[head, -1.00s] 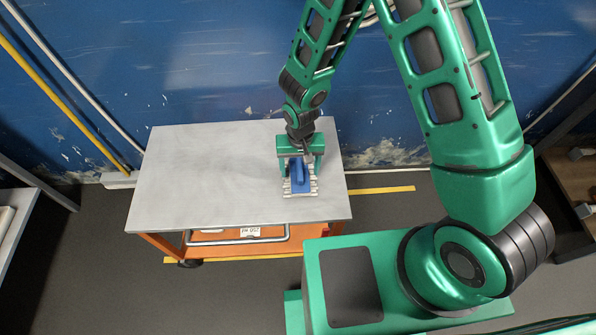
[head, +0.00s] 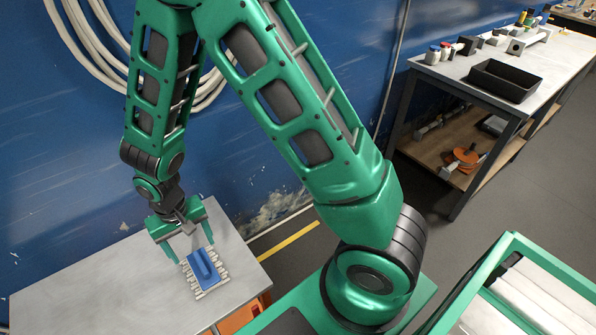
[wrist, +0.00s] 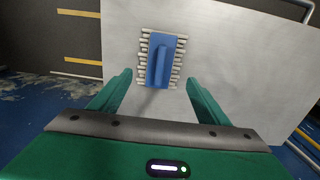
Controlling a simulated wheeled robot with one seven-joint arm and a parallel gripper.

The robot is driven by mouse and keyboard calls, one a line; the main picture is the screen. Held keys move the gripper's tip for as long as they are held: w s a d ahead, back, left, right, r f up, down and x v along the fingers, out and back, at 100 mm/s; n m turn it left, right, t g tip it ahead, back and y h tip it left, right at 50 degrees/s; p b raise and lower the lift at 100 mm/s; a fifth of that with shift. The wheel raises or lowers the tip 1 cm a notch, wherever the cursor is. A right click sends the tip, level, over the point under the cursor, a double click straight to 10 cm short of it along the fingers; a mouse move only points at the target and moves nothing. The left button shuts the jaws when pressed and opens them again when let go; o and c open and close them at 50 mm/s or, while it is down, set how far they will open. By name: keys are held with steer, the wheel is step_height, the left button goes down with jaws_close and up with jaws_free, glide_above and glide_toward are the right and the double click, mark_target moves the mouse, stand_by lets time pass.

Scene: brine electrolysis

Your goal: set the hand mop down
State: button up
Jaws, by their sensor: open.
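The hand mop (head: 204,271) has a blue top with a raised blue handle and a pale fringe along its sides. It lies on the grey top of the cart (head: 95,275), near the cart's right end. In the wrist view the mop (wrist: 161,60) lies flat on the pale surface, ahead of the fingertips. My gripper (head: 192,255) is open and empty, with green fingers spread apart. It is just behind the mop in the head view and clear of its handle. The wrist view also shows both fingers (wrist: 158,85) apart with nothing between them.
A blue wall (head: 60,160) with hanging cable coils stands behind the cart. At the right is a workbench (head: 540,65) with a black tray (head: 503,81) and several small items. The cart top left of the mop is bare.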

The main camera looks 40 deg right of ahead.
steer(key=s+d+r+m+h, duration=0.1)
steer(key=d+r, duration=0.7)
steer(key=d, duration=0.3)
steer(key=d+r+m, duration=0.2)
steer(key=d+r, duration=0.5)
steer(key=d, duration=0.4)
steer(key=s+d+r+m, duration=0.1)
steer(key=s+d+r, duration=0.2)
steer(key=s, duration=0.3)
steer(key=s+d+r+m, duration=0.1)
steer(key=s+d+r, duration=0.3)
steer(key=s, duration=0.3)
steer(key=s+d+r+m+y, duration=0.1)
steer(key=s+d+r, duration=0.2)
steer(key=s+d, duration=0.2)
steer(key=shift+s+d+r, duration=0.35)
steer(key=shift+s, duration=0.55)
